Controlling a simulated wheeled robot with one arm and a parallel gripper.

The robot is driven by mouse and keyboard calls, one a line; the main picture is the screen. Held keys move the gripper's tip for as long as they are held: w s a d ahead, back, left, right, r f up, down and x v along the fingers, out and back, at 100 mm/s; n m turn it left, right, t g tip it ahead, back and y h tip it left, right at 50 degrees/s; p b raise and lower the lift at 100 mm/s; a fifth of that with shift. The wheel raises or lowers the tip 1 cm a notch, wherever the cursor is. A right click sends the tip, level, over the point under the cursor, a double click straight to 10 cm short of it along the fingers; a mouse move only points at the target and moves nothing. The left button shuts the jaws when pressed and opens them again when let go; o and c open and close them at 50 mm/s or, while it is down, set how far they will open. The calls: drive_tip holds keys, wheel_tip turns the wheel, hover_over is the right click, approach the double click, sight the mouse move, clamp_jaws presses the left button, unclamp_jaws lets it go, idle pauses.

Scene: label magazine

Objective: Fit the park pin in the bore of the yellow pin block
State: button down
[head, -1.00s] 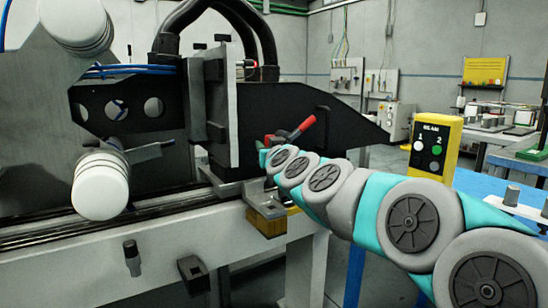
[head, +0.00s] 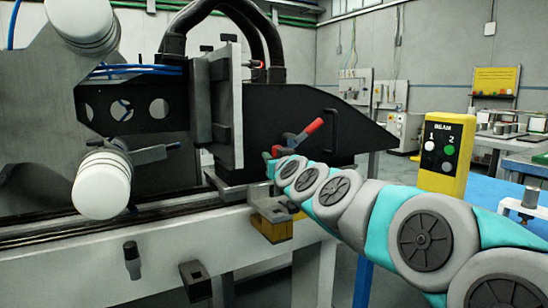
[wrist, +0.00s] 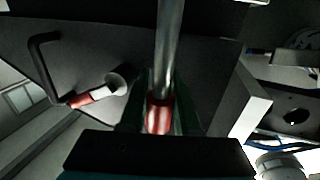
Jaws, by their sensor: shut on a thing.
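In the head view the yellow pin block (head: 272,229) sits on the front of the pale beam, under a small metal plate. The end of my arm is above and close to the block, and my jaws and the pin are hidden there. The bore cannot be made out, so I cannot tell whether the tip meets it.
A red-handled lever (head: 304,134) on the black side plate (head: 340,115) is close behind my arm's end. It also shows left of the pin in the wrist view (wrist: 88,98). A yellow button box (head: 446,155) stands right. White rollers (head: 102,182) are far left.

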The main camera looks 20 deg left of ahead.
sight(274, 207)
drive_tip(key=shift+f+b, duration=0.95)
drive_tip(key=shift+f, duration=0.45)
drive_tip(key=shift+f+b, duration=3.85)
idle(1.0)
drive_tip(key=c, duration=0.5)
unclamp_jaws()
drive_tip(key=shift+c, duration=0.2)
drive_tip(key=shift+s+d, duration=0.1)
drive_tip(key=shift+s, duration=0.05)
drive_tip(key=shift+p+v, duration=0.3)
drive_tip(key=shift+v, duration=3.45)
